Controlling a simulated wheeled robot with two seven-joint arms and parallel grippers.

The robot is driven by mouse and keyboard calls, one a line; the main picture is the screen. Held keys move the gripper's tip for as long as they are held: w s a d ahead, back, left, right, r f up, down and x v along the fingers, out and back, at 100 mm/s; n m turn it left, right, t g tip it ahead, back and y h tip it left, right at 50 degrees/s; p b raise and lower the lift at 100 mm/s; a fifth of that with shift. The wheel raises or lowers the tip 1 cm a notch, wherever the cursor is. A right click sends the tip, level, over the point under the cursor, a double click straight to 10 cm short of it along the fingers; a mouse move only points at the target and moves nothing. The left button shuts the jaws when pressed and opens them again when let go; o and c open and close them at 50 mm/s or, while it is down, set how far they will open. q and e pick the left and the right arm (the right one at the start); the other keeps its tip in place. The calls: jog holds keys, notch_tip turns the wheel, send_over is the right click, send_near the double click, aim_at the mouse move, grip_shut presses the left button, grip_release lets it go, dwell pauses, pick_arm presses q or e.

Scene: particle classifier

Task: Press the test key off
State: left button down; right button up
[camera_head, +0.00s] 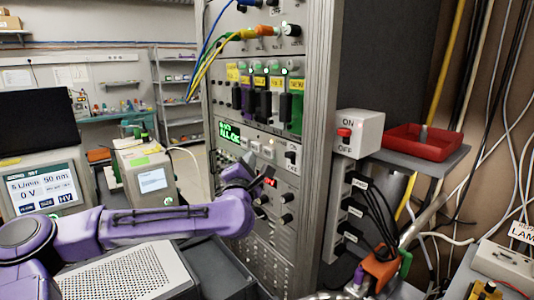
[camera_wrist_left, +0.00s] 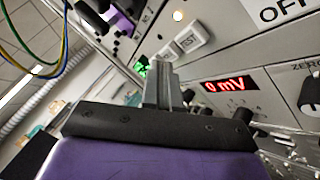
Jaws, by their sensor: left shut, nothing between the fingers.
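The TEST key (camera_wrist_left: 190,39), a pale square button, is on the grey rack panel in the left wrist view, beside a second pale key (camera_wrist_left: 170,53). My left gripper (camera_wrist_left: 163,70) is shut and empty, its fingertips just below these keys in the picture. I cannot tell whether the tips touch the panel. In the head view my left gripper (camera_head: 251,160) is in front of the rack (camera_head: 325,130), below and right of a green text display (camera_head: 229,132). The keys are too small to read there. My right gripper is not seen.
A red "0 mV" display (camera_wrist_left: 225,85) and black knobs (camera_head: 287,218) are close to my left gripper. An ON/OFF box (camera_head: 370,132) and a red tray (camera_head: 408,145) are to the right. Coloured cables (camera_head: 208,58) hang at the rack's upper left.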

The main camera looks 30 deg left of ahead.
aim_at(265, 151)
pick_arm(q)
jog(key=shift+w+d+f, duration=0.1)
jog(key=shift+w+d, duration=0.1)
jog(key=shift+w, duration=0.4)
jog(key=shift+w+d, duration=0.2)
jog(key=shift+w, duration=0.35)
jog(key=shift+w, duration=0.1)
dwell(1.1)
jog(key=shift+w+d+b, duration=0.15)
jog(key=shift+w+b, duration=0.15)
jog(key=shift+b, duration=0.05)
jog(key=shift+w+d, duration=0.3)
jog(key=shift+w, duration=0.45)
dwell(0.9)
dwell(0.3)
jog(key=shift+s+a+b, duration=0.25)
jog(key=shift+s, duration=0.35)
jog(key=shift+s+a+b, duration=0.2)
jog(key=shift+s, duration=0.35)
